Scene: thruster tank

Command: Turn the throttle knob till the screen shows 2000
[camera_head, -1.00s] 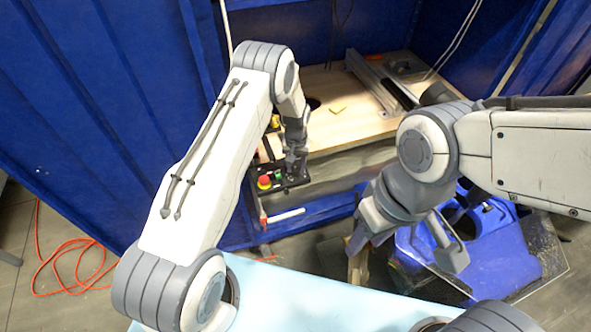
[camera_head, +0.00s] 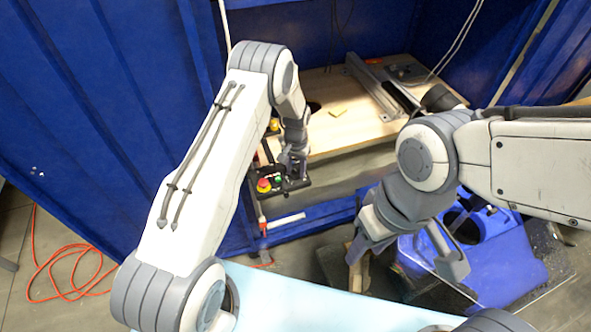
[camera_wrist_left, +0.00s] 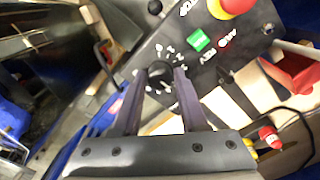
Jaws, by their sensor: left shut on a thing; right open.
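The throttle knob (camera_wrist_left: 160,71) is a dark round knob on a black control panel (camera_wrist_left: 240,75), with white dial marks around it. My left gripper (camera_wrist_left: 163,75) has its two fingers on either side of the knob, closed on it; the fingers hide part of the dial. In the head view, my left gripper (camera_head: 296,162) reaches down onto the panel beside the wooden table. I see no readable number display in either view. My right gripper (camera_head: 408,255) is open and empty, with its fingers wide apart, above the blue object on the floor.
The panel carries a red emergency button (camera_wrist_left: 236,4) and a green button (camera_wrist_left: 199,39). A wooden table (camera_head: 365,130) stands behind, with metal rails on it. Blue walls enclose it. A blue object (camera_head: 485,260) lies at the right. An orange cable (camera_head: 65,265) lies at the left.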

